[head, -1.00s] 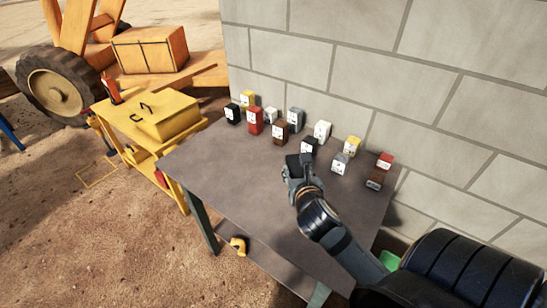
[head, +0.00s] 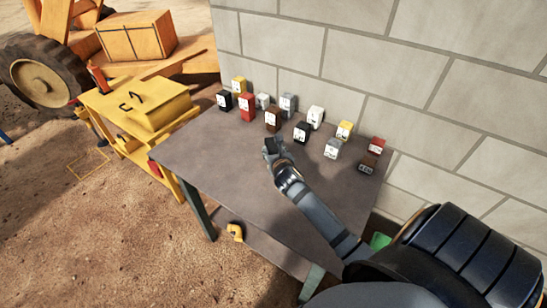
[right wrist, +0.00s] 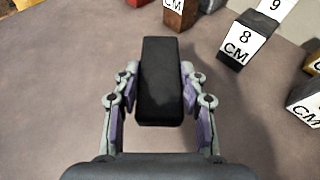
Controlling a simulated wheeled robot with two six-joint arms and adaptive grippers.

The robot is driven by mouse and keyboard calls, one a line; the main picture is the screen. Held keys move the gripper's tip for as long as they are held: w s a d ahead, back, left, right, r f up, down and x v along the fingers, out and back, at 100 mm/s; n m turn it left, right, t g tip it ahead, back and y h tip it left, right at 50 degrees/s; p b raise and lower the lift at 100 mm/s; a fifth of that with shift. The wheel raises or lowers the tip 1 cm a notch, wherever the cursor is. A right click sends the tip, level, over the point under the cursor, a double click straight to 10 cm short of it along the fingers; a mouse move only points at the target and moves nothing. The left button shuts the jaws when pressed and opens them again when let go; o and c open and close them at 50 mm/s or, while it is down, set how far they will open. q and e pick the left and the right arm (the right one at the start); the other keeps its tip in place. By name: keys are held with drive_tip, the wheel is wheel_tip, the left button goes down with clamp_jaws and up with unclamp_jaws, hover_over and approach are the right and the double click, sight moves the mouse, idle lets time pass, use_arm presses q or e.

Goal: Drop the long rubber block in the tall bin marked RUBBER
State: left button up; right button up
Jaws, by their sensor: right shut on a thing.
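My right gripper (head: 270,150) is shut on a long black block, seen in the right wrist view (right wrist: 161,80) between its two fingers. The block's face toward the wrist camera is plain black, with no label showing. The gripper is over the grey table, in front of the row of labelled blocks. Whether the block clears the tabletop is hard to tell. No tall bin marked RUBBER shows in either view. My left gripper is not in view.
Several labelled blocks stand along the wall side of the table (head: 205,160), including a black one (head: 301,133) marked 8 CM and a brown one (head: 272,120). A block wall stands behind. A yellow cart (head: 140,105) is at left. The table's near left part is clear.

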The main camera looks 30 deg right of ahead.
drive_tip(key=shift+w+f, duration=0.15)
drive_tip(key=shift+f, duration=1.65)
drive_tip(key=shift+f, duration=0.15)
drive_tip(key=o, duration=1.3)
drive_tip(key=shift+c, duration=0.2)
